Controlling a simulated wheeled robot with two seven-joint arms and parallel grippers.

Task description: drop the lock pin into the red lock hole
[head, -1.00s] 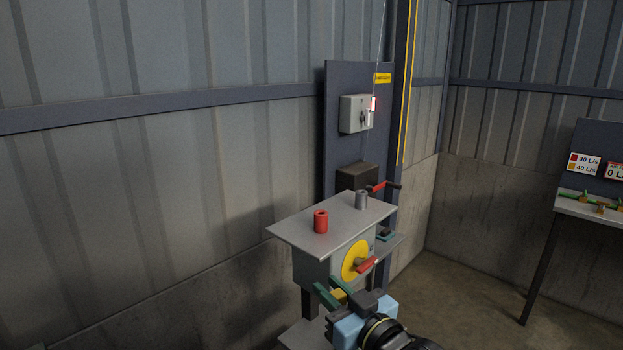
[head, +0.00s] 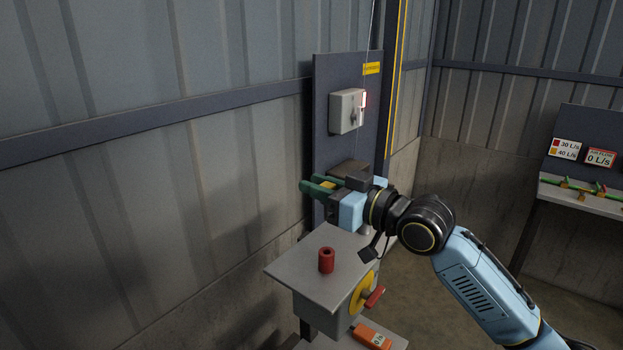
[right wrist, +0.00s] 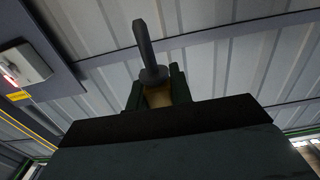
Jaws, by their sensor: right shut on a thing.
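The red lock hole (head: 326,260) is a short upright red cylinder with a dark opening, on the grey table top (head: 292,272). My right gripper (head: 316,187) is raised above the back of this table, up and slightly left of the red cylinder, apart from it. In the right wrist view its green fingers (right wrist: 158,90) are shut on the lock pin (right wrist: 148,45), a grey rod with a round collar. In the head view I cannot make out the pin at the fingers. My left gripper is not in view.
A yellow disc (head: 360,292) with a red handle (head: 374,297) is on the table's front. An orange labelled object (head: 371,336) lies below. A dark panel with a grey switch box (head: 347,111) stands behind my gripper. Another bench (head: 585,196) is at right.

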